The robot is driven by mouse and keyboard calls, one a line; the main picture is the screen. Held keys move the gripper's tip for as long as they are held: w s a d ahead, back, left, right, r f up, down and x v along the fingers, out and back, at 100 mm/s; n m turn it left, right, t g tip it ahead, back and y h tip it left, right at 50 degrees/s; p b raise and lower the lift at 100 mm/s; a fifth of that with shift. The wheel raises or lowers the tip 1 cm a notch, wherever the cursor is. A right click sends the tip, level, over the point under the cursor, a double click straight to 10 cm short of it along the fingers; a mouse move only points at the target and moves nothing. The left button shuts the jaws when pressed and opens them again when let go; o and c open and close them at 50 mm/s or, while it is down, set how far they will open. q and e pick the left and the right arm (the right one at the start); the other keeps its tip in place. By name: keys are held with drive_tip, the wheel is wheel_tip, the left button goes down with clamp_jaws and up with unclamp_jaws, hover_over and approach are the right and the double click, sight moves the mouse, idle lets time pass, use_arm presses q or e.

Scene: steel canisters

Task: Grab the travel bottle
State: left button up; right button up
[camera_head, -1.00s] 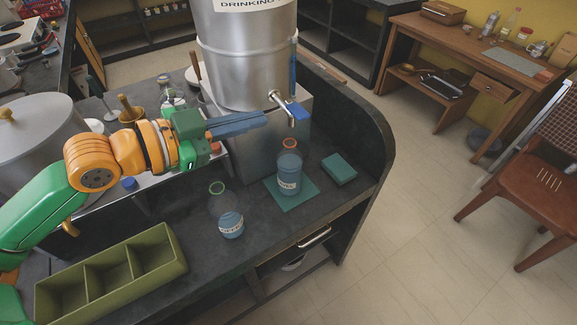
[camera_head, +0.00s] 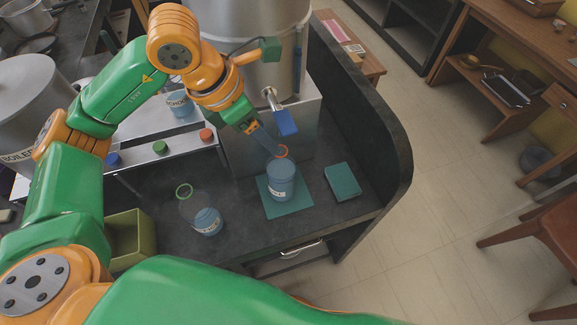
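A clear bottle with an orange neck ring and blue contents (camera_head: 281,183) stands upright on a teal mat (camera_head: 291,210) under the tap of the steel dispenser. Another clear bottle, with a green ring and a blue lower part (camera_head: 208,221), stands to its left on the dark counter. The labels are too small to read, so I cannot tell which is the travel bottle. My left gripper (camera_head: 270,95) appears open, its two green finger parts apart. One blue finger points down toward the orange-ringed bottle's neck; I cannot tell whether it touches. My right gripper is out of view.
The dispenser tap with its blue lever (camera_head: 287,122) is close beside my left gripper. A teal block (camera_head: 342,182) lies right of the mat. The counter's raised curved side wall (camera_head: 390,150) bounds the right. An olive divided tray (camera_head: 131,240) is partly hidden by my arm.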

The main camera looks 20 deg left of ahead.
sight(275, 158)
use_arm(q)
drive_tip(key=p+x, duration=0.1)
drive_tip(key=x, duration=0.1)
drive_tip(key=p+x, duration=0.1)
drive_tip(key=x, duration=0.2)
drive_tip(key=shift+s+d+f, duration=0.1)
drive_tip(key=shift+s+f, duration=0.1)
drive_tip(key=shift+w+f, duration=0.15)
drive_tip(key=shift+f, duration=0.05)
drive_tip(key=shift+r, duration=0.1)
clamp_jaws()
idle(0.8)
